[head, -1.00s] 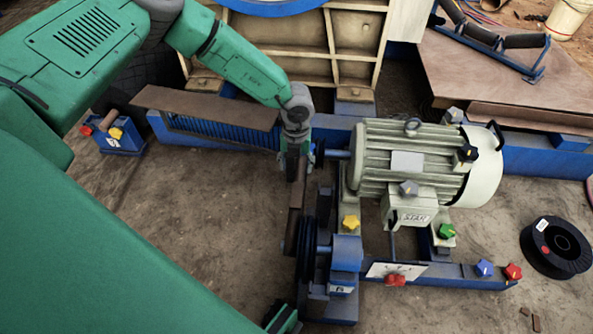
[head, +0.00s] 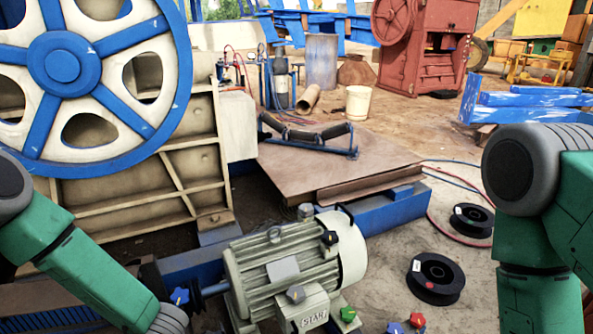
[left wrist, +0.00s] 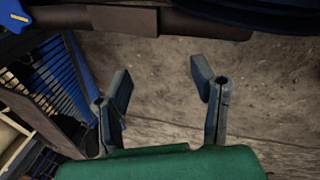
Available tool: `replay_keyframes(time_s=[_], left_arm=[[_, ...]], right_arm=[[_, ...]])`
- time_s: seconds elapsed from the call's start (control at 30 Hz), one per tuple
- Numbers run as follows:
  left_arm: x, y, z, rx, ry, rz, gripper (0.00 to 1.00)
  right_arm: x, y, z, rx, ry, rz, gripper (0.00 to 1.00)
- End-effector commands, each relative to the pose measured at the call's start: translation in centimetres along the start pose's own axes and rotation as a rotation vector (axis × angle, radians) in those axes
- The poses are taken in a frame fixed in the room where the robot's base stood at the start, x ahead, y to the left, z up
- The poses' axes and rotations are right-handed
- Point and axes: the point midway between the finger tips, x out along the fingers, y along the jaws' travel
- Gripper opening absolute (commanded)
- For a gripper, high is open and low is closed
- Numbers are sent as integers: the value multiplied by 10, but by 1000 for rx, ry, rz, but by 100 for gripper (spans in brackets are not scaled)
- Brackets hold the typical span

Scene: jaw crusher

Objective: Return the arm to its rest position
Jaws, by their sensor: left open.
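My left gripper (left wrist: 161,80) is open in the left wrist view, with its two dark fingers apart and nothing between them but bare ground behind. In the head view my left arm (head: 85,275) enters at the lower left beside the cream motor (head: 283,262), and its gripper is out of frame. My right arm (head: 535,220) hangs down at the right edge of the head view; its gripper is cut off below. A brown bar (left wrist: 155,20) crosses the top of the left wrist view, apart from the fingers.
A large blue-and-cream flywheel (head: 65,60) stands at the left. A brown plate (head: 325,170) and a blue beam (head: 385,215) lie behind the motor. Black spools (head: 435,278) lie on the ground at right. In the left wrist view a blue slatted frame (left wrist: 40,80) is at left.

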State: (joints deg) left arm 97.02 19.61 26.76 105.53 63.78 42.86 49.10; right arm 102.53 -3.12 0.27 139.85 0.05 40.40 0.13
Motion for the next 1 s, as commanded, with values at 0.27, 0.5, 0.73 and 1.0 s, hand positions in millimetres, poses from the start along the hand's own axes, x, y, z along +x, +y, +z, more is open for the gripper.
replay_keyframes(time_s=[0.27,0.5,0.73,1.0], left_arm=[[-13,-68,-44,1036,-68,71,52],[-41,-123,-101,1844,-171,52,52],[-88,-148,-144,2301,-285,17,52],[-145,-134,-147,2292,-285,18,52]], right_arm=[[0,0,0,0,0,0,0],[0,0,0,0,0,0,0],[-22,0,0,0,-2,0,0],[-82,1,-4,0,0,0,0]])
